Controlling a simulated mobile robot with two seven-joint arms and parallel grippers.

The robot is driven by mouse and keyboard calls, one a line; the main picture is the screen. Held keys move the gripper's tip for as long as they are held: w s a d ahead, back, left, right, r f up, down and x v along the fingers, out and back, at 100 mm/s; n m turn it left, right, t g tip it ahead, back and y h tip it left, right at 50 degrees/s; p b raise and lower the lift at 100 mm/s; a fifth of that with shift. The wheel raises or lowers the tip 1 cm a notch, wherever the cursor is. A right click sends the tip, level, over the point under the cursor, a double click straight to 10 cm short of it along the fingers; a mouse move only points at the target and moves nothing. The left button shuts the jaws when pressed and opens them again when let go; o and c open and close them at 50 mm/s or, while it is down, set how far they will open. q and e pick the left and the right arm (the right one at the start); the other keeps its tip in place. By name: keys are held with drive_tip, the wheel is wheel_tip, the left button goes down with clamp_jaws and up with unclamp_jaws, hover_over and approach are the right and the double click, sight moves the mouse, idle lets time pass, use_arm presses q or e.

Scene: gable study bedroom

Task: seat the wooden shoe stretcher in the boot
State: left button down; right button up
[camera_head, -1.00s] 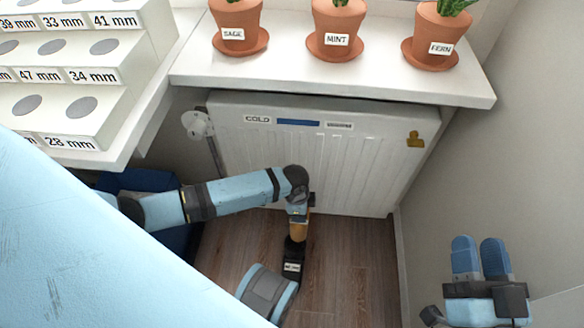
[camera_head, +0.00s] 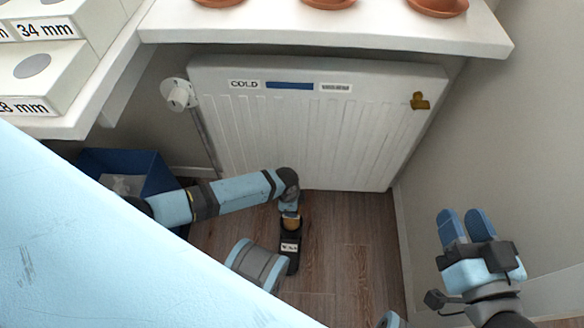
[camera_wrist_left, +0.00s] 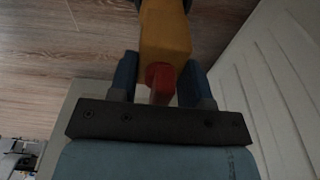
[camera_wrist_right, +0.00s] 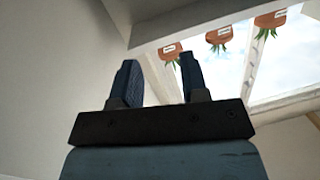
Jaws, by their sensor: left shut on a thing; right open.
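The wooden shoe stretcher (camera_head: 291,223) is a small orange-brown piece low on the floor side of the head view. My left gripper (camera_head: 290,207) is above it; in the left wrist view the fingers (camera_wrist_left: 160,85) are shut on its red grip (camera_wrist_left: 160,76), with the wooden body (camera_wrist_left: 165,35) beyond. The black boot (camera_head: 291,262) with a white label stands on the floor below. The stretcher's lower end meets the boot's top and is hidden there; how deep it sits I cannot tell. My right gripper (camera_head: 463,222) is open and empty at the right, away from the boot.
A white radiator (camera_head: 300,125) marked COLD stands behind the boot, under a sill (camera_head: 330,27) with pots. A blue bin (camera_head: 150,165) stands at the left, below a white shelf (camera_head: 75,122). Wooden floor (camera_head: 345,260) is free right of the boot.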

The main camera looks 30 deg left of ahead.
sight(291, 224)
use_arm(q)
wheel_tip(291, 224, down, 5)
drive_tip(key=shift+r+b, duration=0.15)
drive_tip(key=shift+b, duration=1.1)
use_arm(e)
drive_tip(key=shift+w+d+r+n+t+y, duration=0.15)
drive_tip(key=shift+w+d+n+t, duration=0.1)
drive_tip(key=shift+w+n, duration=0.15)
drive_tip(key=shift+w+d+r+n+t+y, duration=0.15)
drive_tip(key=shift+w+n+t, duration=0.1)
drive_tip(key=shift+n, duration=0.25)
use_arm(q)
drive_tip(key=c, duration=0.6)
unclamp_jaws()
use_arm(e)
drive_tip(key=shift+f, duration=0.1)
use_arm(q)
drive_tip(key=shift+o, duration=0.2)
